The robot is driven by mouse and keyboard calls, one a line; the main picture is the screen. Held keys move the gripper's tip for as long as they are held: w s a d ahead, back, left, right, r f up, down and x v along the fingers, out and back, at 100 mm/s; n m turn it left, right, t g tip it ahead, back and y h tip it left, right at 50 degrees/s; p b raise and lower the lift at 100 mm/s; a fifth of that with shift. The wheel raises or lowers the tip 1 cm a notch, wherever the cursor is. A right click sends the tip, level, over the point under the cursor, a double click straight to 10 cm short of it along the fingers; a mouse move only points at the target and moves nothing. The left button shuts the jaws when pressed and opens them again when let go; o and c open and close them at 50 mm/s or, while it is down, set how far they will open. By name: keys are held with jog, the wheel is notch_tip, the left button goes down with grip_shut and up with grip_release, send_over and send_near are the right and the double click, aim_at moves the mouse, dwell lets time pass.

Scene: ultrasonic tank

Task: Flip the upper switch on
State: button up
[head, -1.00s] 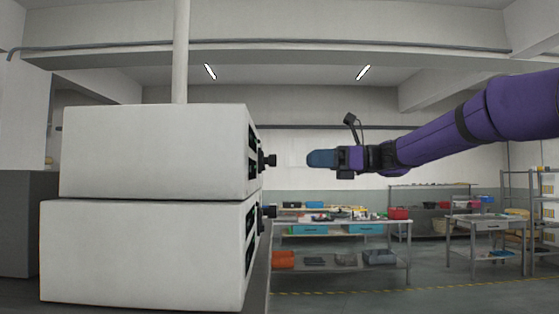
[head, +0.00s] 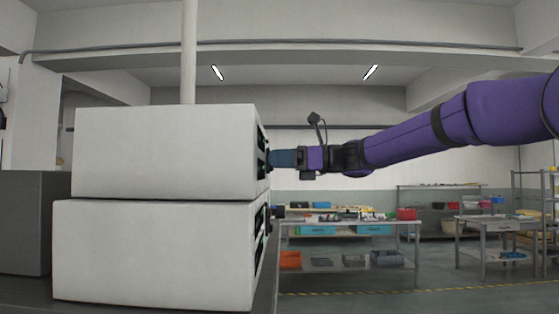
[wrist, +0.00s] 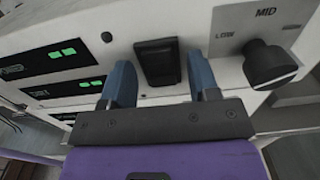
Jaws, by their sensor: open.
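Two white box units are stacked at the left of the head view, the upper unit (head: 165,150) on the lower unit (head: 155,255). In the wrist view a black rocker switch (wrist: 158,62) sits on the panel of the unit before me. My gripper (wrist: 164,80) is open, with one blue finger on each side of the switch, close to the panel. I cannot tell whether the fingers touch it. In the head view my gripper (head: 282,158) reaches the right-hand face of the upper unit, and the switch is hidden there.
A black knob (wrist: 268,64) with LOW and MID marks is close to the right finger. Displays with green digits (wrist: 68,52) are at the left of the panel. A workbench (head: 350,225) with bins stands behind.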

jog(key=c, duration=0.9)
jog(key=shift+f+y, duration=0.2)
jog(key=shift+y, duration=0.55)
jog(key=shift+f+y, duration=0.15)
jog(key=shift+y, duration=0.6)
jog(key=o, duration=0.9)
jog(key=v, duration=1.1)
